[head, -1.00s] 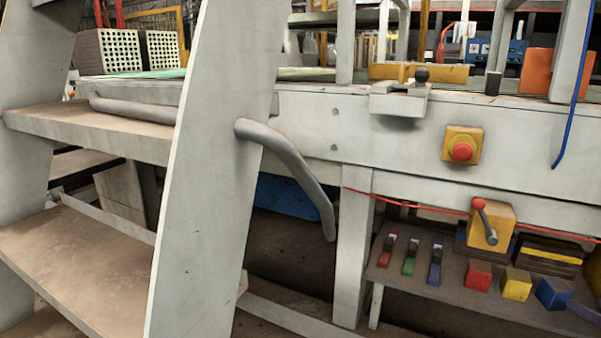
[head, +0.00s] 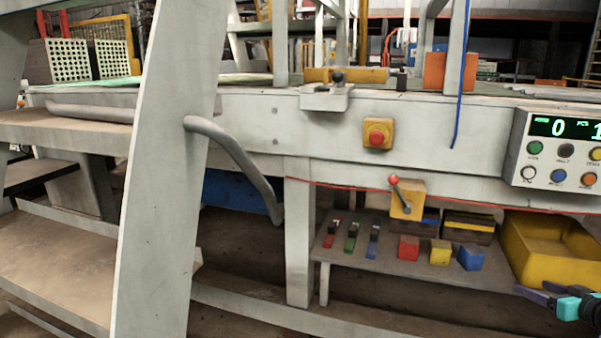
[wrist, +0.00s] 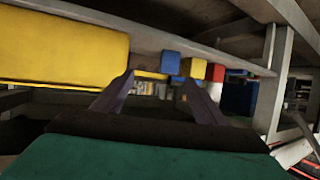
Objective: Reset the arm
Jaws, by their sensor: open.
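My gripper (head: 532,292) shows at the lower right edge of the head view, with dark purple fingers on a teal and black wrist. In the wrist view its two fingers (wrist: 158,100) stand apart with nothing between them. It is in front of the low shelf (head: 400,262), near the yellow bin (head: 550,255). The yellow bin also fills the upper left of the wrist view (wrist: 60,45). Red (head: 408,248), yellow (head: 440,252) and blue (head: 471,257) cubes sit on the shelf, left of my gripper in the head view and apart from it.
Red, green and blue clamp-like pieces (head: 351,238) lie on the shelf's left. A lever box (head: 407,200) and a red button (head: 376,138) are on the bench front. A control panel (head: 565,150) is at right. Steps with a handrail (head: 235,155) stand at left.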

